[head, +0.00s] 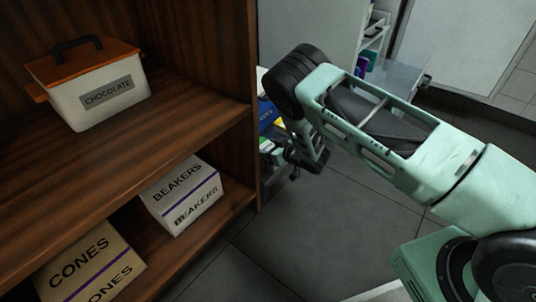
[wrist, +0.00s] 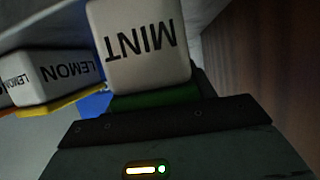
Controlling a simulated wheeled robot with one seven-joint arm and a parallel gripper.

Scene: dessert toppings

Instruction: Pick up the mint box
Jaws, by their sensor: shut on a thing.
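The mint box (wrist: 140,42) is white with dark MINT lettering, upside down in the wrist view. Its green lid (wrist: 155,100) is against my gripper (wrist: 160,112), which is shut on the box at the lid side. The fingertips and the lid's handle are hidden there. In the head view my gripper (head: 305,158) is low, just beyond the right edge of the wooden shelf, and the mint box cannot be clearly made out.
A lemon box (wrist: 62,72) with a yellow lid is left of the mint box. The wooden shelf (head: 190,122) holds a chocolate tub (head: 100,102), a beakers box (head: 182,196) and a cones box (head: 90,265). The floor (head: 350,225) right of it is clear.

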